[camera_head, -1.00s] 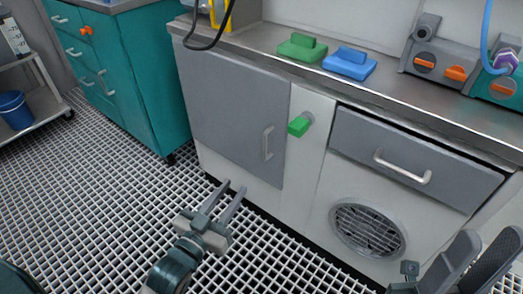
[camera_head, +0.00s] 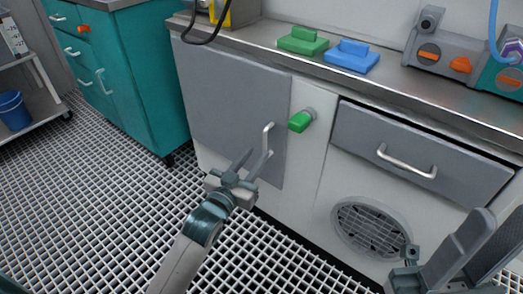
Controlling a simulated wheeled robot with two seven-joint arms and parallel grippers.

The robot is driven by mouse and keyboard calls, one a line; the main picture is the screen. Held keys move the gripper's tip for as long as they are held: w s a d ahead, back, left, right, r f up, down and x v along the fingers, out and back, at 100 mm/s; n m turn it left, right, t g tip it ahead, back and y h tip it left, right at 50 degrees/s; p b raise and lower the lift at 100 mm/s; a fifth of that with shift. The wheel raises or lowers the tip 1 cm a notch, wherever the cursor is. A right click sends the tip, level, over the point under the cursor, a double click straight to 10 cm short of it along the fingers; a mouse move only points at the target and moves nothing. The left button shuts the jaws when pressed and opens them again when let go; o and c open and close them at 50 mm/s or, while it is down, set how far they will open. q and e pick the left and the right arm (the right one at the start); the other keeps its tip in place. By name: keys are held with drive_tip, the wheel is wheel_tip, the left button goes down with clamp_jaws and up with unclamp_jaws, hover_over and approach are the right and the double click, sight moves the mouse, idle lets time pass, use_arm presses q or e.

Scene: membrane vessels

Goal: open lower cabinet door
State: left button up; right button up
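The lower cabinet door (camera_head: 225,100) is a grey panel in the white cabinet front, and it looks closed. Its pale vertical bar handle (camera_head: 267,136) is near the door's right edge. My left gripper (camera_head: 260,154) is open, with two thin fingers pointing up toward the handle. Its fingertips are at the handle's lower end in the picture and cover part of it. I cannot tell whether they touch it or stand in front of it. My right gripper (camera_head: 487,232) is at the lower right, its two broad fingers apart and empty, away from the door.
A green knob (camera_head: 300,121) sticks out just right of the door. Further right are a grey drawer (camera_head: 420,150) and a round vent (camera_head: 371,230). Green (camera_head: 302,42) and blue (camera_head: 351,57) blocks sit on the counter. The grated floor left of the cabinet is clear.

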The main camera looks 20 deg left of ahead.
sight(264, 145)
use_arm(q)
drive_tip(key=shift+w+d+b, duration=0.2)
drive_tip(key=shift+w+b, duration=0.05)
drive_tip(key=shift+w, duration=0.9)
drive_tip(key=shift+w+d+b, duration=0.2)
drive_tip(key=shift+w+b, duration=0.05)
drive_tip(key=shift+w, duration=0.9)
clamp_jaws()
